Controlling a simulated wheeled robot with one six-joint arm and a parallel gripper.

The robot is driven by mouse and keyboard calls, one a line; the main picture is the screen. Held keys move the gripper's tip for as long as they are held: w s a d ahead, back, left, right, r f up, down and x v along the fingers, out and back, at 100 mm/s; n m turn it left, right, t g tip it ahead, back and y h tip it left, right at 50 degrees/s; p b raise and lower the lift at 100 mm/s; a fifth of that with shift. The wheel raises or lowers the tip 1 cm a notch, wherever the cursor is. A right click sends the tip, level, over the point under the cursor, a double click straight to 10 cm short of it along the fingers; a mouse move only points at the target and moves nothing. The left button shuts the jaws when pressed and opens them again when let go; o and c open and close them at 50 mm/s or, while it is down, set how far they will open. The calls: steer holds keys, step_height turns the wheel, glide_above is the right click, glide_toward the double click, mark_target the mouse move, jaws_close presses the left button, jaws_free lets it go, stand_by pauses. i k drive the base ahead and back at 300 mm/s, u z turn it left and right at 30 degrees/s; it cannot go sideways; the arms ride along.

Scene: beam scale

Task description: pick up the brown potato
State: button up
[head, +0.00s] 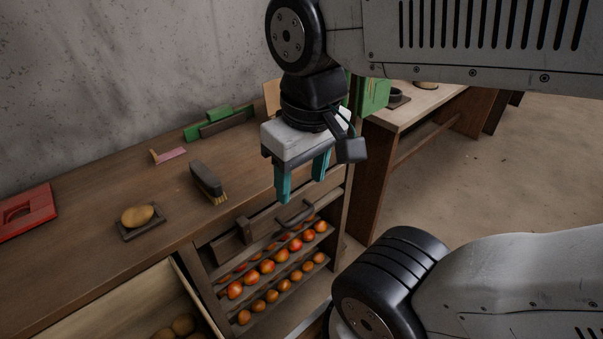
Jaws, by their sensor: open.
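A brown potato (137,215) lies on a small dark square tray (155,225) on the wooden bench, left of centre in the head view. My gripper (302,184) has two teal fingers that point down and stand apart, with nothing between them. It hangs over the right front part of the bench, well to the right of the potato. More brown potatoes (183,325) lie in an open drawer (110,312) at the bottom, partly cut off by the picture edge.
A brush (207,180) lies on the bench between the tray and my gripper. A red object (25,212) is at the far left, with green items (208,121) near the wall. Racks below hold orange-red fruit (267,266). A second table (440,100) stands behind.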

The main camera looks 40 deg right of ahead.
mark_target(137, 217)
steer(key=k, duration=1.2)
steer(key=u, duration=1)
steer(key=i, duration=1.25)
steer(key=z, duration=0.6)
